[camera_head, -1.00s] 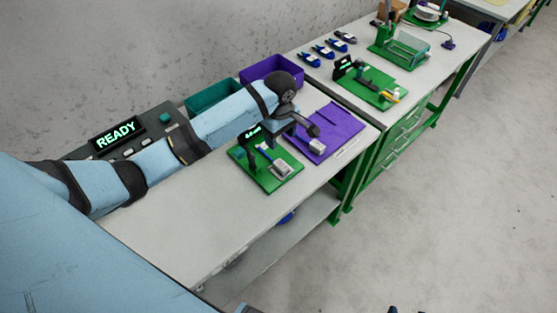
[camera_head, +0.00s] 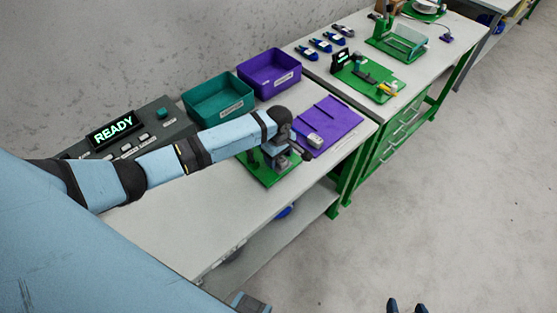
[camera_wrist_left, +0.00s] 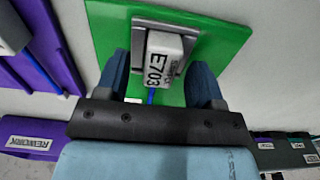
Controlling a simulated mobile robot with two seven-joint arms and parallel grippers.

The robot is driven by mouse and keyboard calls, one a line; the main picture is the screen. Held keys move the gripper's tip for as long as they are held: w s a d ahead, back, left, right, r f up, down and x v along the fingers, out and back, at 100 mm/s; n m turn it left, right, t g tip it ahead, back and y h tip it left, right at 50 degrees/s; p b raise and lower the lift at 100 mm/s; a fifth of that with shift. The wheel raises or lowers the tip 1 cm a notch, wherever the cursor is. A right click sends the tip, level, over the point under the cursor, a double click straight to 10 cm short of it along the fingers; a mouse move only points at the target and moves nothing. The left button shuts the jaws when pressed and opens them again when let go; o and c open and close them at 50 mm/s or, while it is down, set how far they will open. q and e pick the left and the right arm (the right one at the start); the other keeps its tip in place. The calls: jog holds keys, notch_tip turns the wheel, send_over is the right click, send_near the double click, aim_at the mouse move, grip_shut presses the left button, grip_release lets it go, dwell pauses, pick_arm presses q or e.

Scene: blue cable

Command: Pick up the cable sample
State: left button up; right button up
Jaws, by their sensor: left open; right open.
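The cable sample's white end block, marked E703 (camera_wrist_left: 163,58), sits in a grey metal holder on a green fixture board (camera_wrist_left: 218,30). A short piece of blue cable (camera_wrist_left: 151,97) shows below it in the left wrist view. My left gripper (camera_wrist_left: 162,75) is open, with its two blue fingers on either side of the block, apart from it at the sides. In the head view my left gripper (camera_head: 284,160) is over the green board (camera_head: 262,174) and hides the block.
A purple mat (camera_head: 338,118) lies beside the board, with another white block (camera_head: 314,141) at its near edge. Teal (camera_head: 219,97) and purple (camera_head: 270,72) bins stand behind. A control box reading READY (camera_head: 113,130) is at left. The front bench surface (camera_head: 185,225) is clear.

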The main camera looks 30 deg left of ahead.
pick_arm(q)
jog(key=shift+f, duration=0.35)
jog(key=c, duration=1)
jog(key=shift+r, duration=0.1)
